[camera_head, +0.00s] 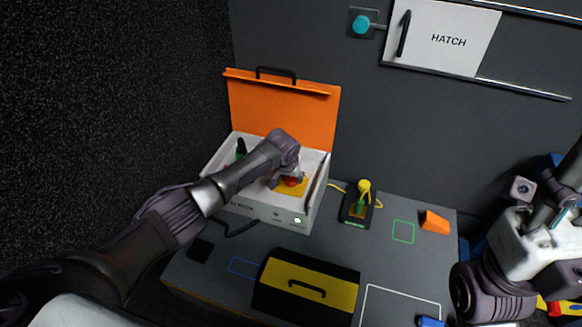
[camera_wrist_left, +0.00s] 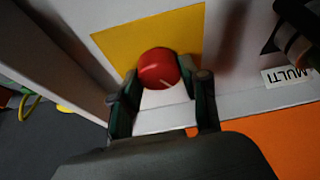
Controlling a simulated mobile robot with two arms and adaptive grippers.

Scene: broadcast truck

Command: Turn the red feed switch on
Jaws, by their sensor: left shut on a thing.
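The red feed switch (camera_head: 291,181) is a round red knob on a yellow panel (camera_head: 300,189) inside an open white box (camera_head: 245,205). My left gripper (camera_head: 287,178) reaches down into the box. In the left wrist view the red knob (camera_wrist_left: 158,68) sits between the two dark fingertips (camera_wrist_left: 160,84), which are shut on it. A short pale line shows on the knob's face. The head view hides most of the knob behind the gripper. Part of my right arm (camera_head: 535,245) shows at the right edge, and its finger state is unclear.
The box's orange lid (camera_head: 282,112) stands open behind it. A yellow-topped device (camera_head: 363,188), an orange block (camera_head: 435,222) and a yellow-black case (camera_head: 306,287) stand on the grey table. A HATCH panel (camera_head: 440,40) is on the wall.

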